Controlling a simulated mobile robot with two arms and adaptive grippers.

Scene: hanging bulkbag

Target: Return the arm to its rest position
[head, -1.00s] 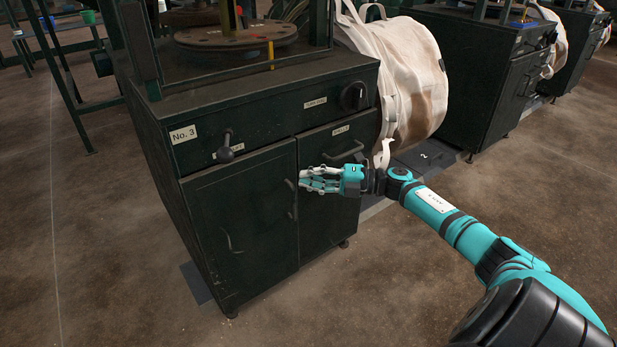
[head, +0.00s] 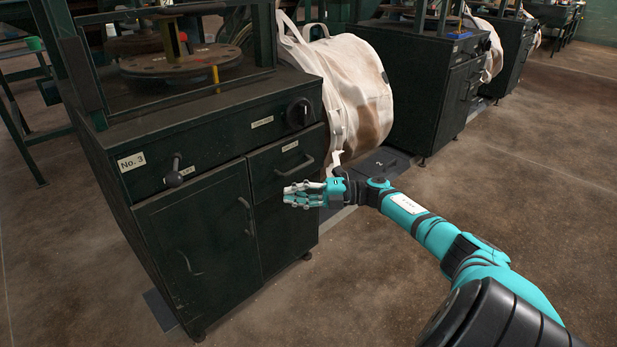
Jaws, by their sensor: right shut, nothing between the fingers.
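My right arm (head: 425,225), turquoise and black, reaches in from the lower right. Its right gripper (head: 288,195) is shut and empty, with pale fingers pointing left. In the picture it lies in front of the dark green cabinet No. 3 (head: 195,240), just below the drawer handle (head: 300,168). Whether it touches the cabinet front I cannot tell. My left gripper is not in view.
A stained white bulk bag (head: 362,90) hangs behind the cabinet's right side. A dark floor plate (head: 385,162) lies beneath it. More dark cabinets (head: 415,85) stand behind to the right. The brown floor (head: 540,180) at right is clear.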

